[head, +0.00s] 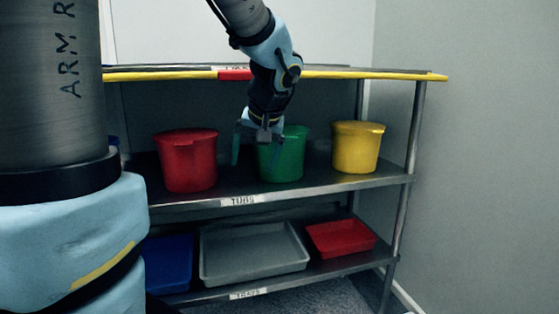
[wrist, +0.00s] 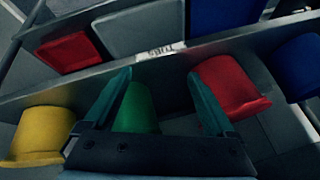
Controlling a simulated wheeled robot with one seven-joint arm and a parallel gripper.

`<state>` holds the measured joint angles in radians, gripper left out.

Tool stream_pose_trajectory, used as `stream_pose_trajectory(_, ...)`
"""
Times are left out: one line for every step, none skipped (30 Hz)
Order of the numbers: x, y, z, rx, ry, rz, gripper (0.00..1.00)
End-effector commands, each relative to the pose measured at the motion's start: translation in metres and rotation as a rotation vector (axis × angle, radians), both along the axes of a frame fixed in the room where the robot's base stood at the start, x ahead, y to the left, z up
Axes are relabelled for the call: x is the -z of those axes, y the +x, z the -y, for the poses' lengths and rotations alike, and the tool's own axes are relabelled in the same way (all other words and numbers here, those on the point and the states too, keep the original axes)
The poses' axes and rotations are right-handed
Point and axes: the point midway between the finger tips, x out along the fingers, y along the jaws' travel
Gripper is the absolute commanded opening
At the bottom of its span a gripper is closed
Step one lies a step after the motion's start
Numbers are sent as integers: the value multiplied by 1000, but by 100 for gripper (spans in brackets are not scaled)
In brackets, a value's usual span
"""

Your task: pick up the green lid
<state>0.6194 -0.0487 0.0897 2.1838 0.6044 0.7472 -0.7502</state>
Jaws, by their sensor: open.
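The green tub (head: 283,165) stands upright on the middle shelf, between a red and a yellow tub. The green lid (head: 297,131) is on top of it, its left part hidden by my gripper in the head view. My gripper (head: 257,160) is open and empty, pointing down by the left front of the green tub. In the wrist view, the green tub (wrist: 138,105) shows between the two spread fingers of my gripper (wrist: 158,78), nearer the left one. The lid is largely hidden there by the gripper body. I cannot tell whether a finger touches it.
The red tub (head: 187,163) is close left and the yellow tub (head: 356,150) right. A yellow-edged top shelf (head: 345,75) lies above, close behind my arm. A blue tray (head: 168,262), grey tray (head: 252,252) and red tray (head: 342,239) sit on the shelf below.

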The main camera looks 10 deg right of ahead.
Motion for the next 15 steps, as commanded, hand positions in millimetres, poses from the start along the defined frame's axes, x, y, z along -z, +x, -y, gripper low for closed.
stream_pose_trajectory(17,6,14,6,2,54,90)
stream_pose_trajectory(15,9,21,2,2,87,90)
stream_pose_trajectory(13,14,30,-4,2,132,90)
stream_pose_trajectory(11,16,37,-10,0,168,90)
stream_pose_trajectory(8,19,44,-16,-5,204,90)
stream_pose_trajectory(4,21,53,-26,-14,252,90)
stream_pose_trajectory(1,23,60,-31,-24,291,90)
stream_pose_trajectory(-3,24,66,-39,-34,329,90)
stream_pose_trajectory(-8,25,75,-50,-50,379,90)
stream_pose_trajectory(-12,25,81,-58,-64,416,90)
stream_pose_trajectory(-17,26,86,-66,-78,452,90)
stream_pose_trajectory(-23,25,93,-77,-100,497,90)
stream_pose_trajectory(-28,24,97,-87,-116,527,90)
stream_pose_trajectory(-32,24,102,-93,-133,557,90)
stream_pose_trajectory(-38,22,107,-103,-153,592,90)
